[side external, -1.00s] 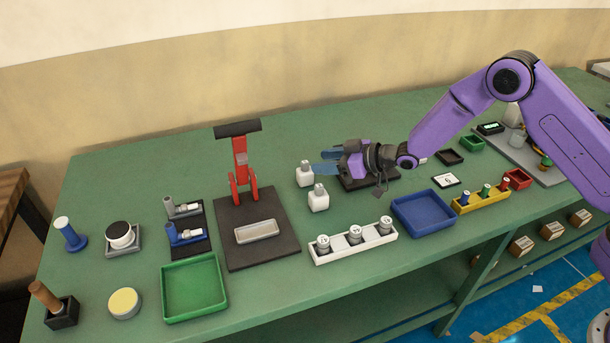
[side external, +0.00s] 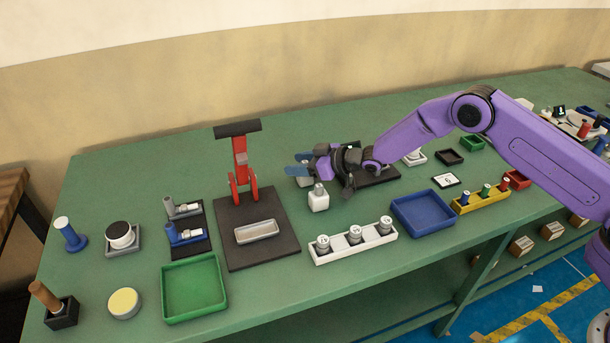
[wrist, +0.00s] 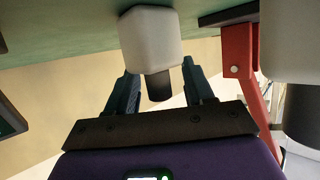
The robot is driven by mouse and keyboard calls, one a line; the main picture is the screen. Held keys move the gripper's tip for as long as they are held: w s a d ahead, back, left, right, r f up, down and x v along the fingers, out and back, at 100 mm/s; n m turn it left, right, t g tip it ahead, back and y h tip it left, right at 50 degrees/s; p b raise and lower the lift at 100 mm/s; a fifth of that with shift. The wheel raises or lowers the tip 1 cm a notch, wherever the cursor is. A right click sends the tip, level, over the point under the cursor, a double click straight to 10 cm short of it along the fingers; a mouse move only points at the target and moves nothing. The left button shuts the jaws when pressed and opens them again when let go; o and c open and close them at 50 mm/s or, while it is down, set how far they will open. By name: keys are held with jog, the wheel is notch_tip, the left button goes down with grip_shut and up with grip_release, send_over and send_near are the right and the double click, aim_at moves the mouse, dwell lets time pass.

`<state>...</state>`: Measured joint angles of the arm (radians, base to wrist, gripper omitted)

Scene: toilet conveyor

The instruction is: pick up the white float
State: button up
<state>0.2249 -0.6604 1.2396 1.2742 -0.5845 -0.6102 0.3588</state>
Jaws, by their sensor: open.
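The nearer white float (side external: 318,202) stands upright just in front. The other float (wrist: 287,45) is cut off at the right edge. I cannot tell if the fingers touch the float.
A red press (side external: 240,175) on a dark plate (side external: 272,252) stands left of the floats. A white rack (side external: 340,254) with several grey pieces is in front. A blue tray (side external: 424,224) lies to the right, a green tray (side external: 194,314) at front left.

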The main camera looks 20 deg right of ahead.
jog(key=shift+w+a, duration=0.1)
grip_shut()
dwell(0.3)
